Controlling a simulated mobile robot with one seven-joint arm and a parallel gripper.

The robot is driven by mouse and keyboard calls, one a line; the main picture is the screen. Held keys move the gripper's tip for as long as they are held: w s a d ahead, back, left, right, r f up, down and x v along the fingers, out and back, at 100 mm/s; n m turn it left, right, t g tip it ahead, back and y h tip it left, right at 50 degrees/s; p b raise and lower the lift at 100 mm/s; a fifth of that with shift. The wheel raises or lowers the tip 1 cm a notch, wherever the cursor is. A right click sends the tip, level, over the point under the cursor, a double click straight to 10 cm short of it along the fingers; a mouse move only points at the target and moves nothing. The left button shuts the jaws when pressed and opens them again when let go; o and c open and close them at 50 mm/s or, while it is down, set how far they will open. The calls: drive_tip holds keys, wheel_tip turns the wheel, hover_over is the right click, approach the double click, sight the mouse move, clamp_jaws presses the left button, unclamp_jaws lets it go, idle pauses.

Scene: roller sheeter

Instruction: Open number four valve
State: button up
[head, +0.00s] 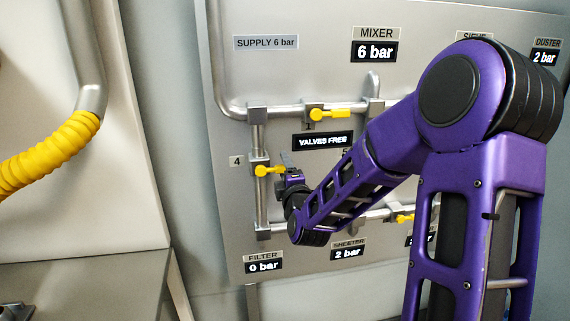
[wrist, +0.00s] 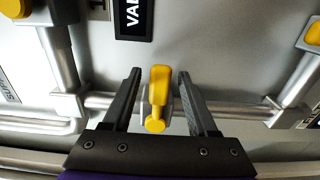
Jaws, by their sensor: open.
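The number four valve is on the left vertical pipe of the panel, beside the label "4" (head: 236,161). Its yellow handle (head: 268,170) points right, across the pipe. In the wrist view the yellow handle (wrist: 160,82) stands between my two dark fingers, with a gap on each side, and lies across its pipe (wrist: 100,101). My gripper (wrist: 160,74) is open and straddles the handle without visibly gripping it. In the head view my gripper (head: 285,171) is just right of the valve, and its fingers are partly hard to make out.
Another yellow valve (head: 328,114) is on the upper pipe, and one (head: 404,217) is on the lower pipe, partly behind my arm. The "VALVES FREE" display (head: 322,141) is right above my gripper. The filter display (head: 263,267) reads 0 bar. A yellow hose (head: 45,155) hangs at left.

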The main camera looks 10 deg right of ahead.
clamp_jaws()
idle(0.3)
idle(1.2)
